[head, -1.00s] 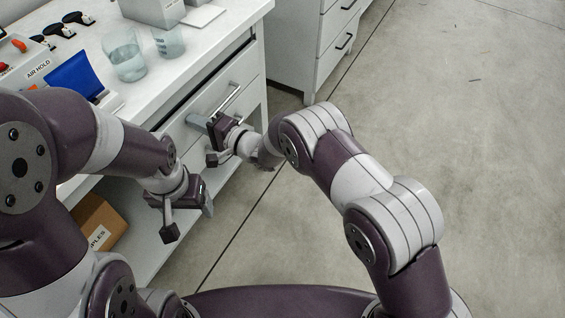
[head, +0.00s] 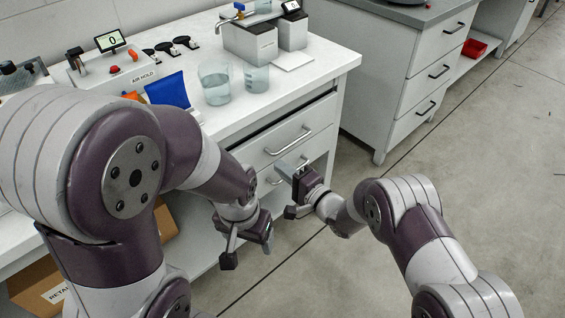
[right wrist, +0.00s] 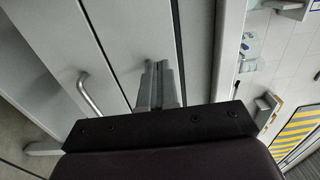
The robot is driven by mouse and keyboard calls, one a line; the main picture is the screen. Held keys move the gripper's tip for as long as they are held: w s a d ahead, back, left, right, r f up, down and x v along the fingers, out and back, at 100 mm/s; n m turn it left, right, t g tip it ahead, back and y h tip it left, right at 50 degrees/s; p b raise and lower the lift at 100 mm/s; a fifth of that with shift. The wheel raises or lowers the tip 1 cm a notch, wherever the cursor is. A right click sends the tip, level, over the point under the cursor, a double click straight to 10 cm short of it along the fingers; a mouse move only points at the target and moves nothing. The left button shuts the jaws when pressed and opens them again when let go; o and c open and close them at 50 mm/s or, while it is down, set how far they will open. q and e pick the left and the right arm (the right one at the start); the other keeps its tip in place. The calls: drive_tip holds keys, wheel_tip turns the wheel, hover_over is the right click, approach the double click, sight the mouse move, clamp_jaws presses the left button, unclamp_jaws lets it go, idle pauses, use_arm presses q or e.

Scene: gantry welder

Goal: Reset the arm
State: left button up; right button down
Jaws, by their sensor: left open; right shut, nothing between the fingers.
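My left gripper (head: 265,236) is the lower one in the head view. It hangs in front of the white bench, open and empty, with its fingers partly hidden by its own body. My right gripper (head: 283,166) is above and right of it, pointing toward the drawer fronts. Its fingers are shut with nothing between them. The right wrist view shows the closed fingers (right wrist: 157,85) in front of the grey drawer fronts, with one bar handle (right wrist: 88,93) to their left. I cannot tell whether the fingertips touch a drawer front.
The bench has an upper drawer handle (head: 289,140); a dark gap shows above that drawer front. Two glass beakers, the left one (head: 215,84) larger, and a blue item (head: 168,91) stand on top. A cardboard box (head: 38,290) is below. Open floor (head: 480,190) lies to the right.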

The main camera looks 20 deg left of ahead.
drive_tip(key=p+v, duration=0.1)
drive_tip(key=v, duration=0.5)
drive_tip(key=shift+f, duration=0.25)
